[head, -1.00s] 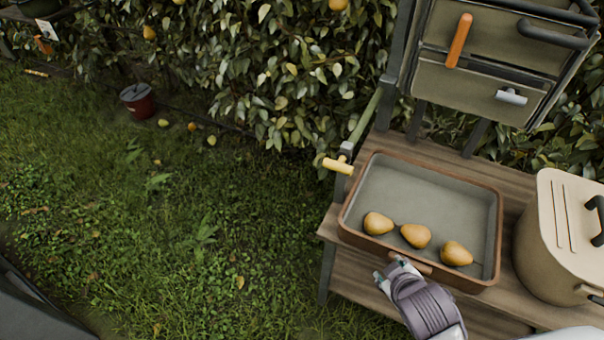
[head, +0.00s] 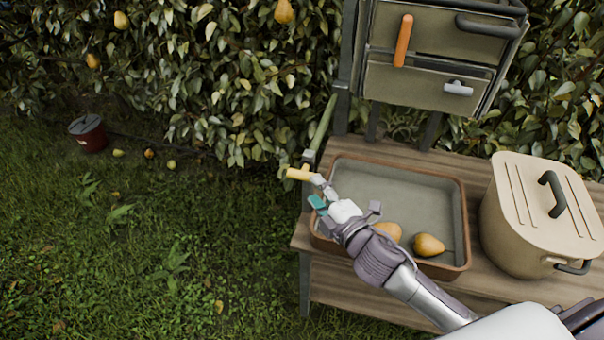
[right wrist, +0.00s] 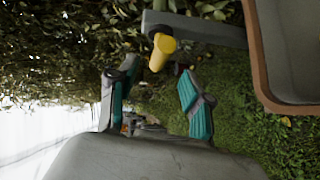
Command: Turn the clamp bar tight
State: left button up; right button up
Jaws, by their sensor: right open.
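The clamp bar (head: 298,174) is a short yellow handle at the left edge of the wooden bench, by the lower end of a green pole (head: 322,122). My right gripper (head: 320,192) is open and empty, over the tray's left rim, with its fingertips close to the bar. In the right wrist view the yellow bar (right wrist: 160,54) shows beyond my open fingers (right wrist: 158,92), and it is not between them. A grey bracket or frame piece (right wrist: 205,30) lies behind the bar. My left gripper is not in view.
A brown-rimmed tray (head: 466,225) sits on the bench, with two pears (head: 429,245) showing beside my arm. A beige lidded pot (head: 510,235) stands to the right. A drawer unit (head: 430,90) rises behind. Grass lies open to the left, with a red bucket (head: 90,138).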

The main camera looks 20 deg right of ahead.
aim_at(306, 180)
jog(key=x, duration=0.7)
jog(key=shift+w, duration=0.15)
grip_shut()
